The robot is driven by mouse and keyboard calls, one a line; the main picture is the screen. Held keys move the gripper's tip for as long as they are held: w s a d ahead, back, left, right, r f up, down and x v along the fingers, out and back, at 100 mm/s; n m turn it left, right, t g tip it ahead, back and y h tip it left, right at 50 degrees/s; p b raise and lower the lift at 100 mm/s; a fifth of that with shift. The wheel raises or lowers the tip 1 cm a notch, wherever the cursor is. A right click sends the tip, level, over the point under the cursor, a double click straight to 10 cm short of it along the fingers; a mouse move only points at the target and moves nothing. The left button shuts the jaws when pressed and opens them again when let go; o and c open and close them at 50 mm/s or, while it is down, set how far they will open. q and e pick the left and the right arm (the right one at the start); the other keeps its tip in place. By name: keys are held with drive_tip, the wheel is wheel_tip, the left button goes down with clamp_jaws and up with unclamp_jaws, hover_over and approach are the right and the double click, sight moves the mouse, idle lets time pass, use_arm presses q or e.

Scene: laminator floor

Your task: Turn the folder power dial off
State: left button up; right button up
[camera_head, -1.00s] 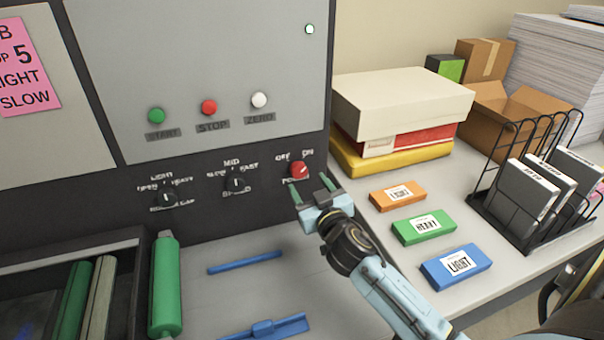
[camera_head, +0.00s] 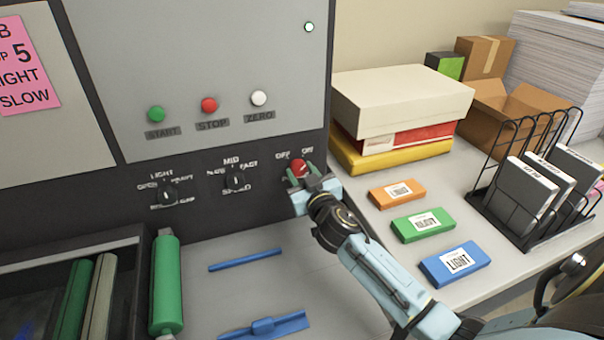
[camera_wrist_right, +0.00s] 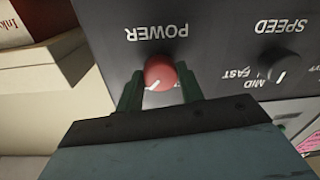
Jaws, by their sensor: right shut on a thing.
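The red power dial (camera_head: 299,167) is on the dark lower panel of the machine, under the OFF and ON labels. It also shows in the right wrist view (camera_wrist_right: 160,73), upside down below the word POWER. Its white pointer mark is at its lower left there, which matches the ON side in the head view. My right gripper (camera_head: 303,178) is shut on the dial, with one green finger on each side of it. The OFF and ON labels are out of sight in the wrist view. My left gripper is not in view.
The black speed dial (camera_head: 235,180) and another black dial (camera_head: 168,193) sit left on the same panel. Start, stop and zero buttons are above. Stacked boxes (camera_head: 398,105) stand close on the right. Orange, green and blue blocks lie on the table beside my right arm.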

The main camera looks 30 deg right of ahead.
drive_tip(key=shift+c, duration=0.5)
drive_tip(key=shift+n, duration=0.4)
drive_tip(key=n+p, duration=0.1)
drive_tip(key=n, duration=0.1)
drive_tip(key=shift+n, duration=0.4)
drive_tip(key=n+p, duration=0.1)
drive_tip(key=n, duration=0.4)
drive_tip(key=shift+r, duration=0.1)
drive_tip(key=n+p, duration=0.1)
drive_tip(key=n, duration=0.3)
drive_tip(key=shift+n+h, duration=0.3)
drive_tip(key=shift+n, duration=0.1)
drive_tip(key=n+p, duration=0.1)
drive_tip(key=n, duration=0.2)
drive_tip(key=shift+n, duration=0.7)
drive_tip(key=o, duration=1)
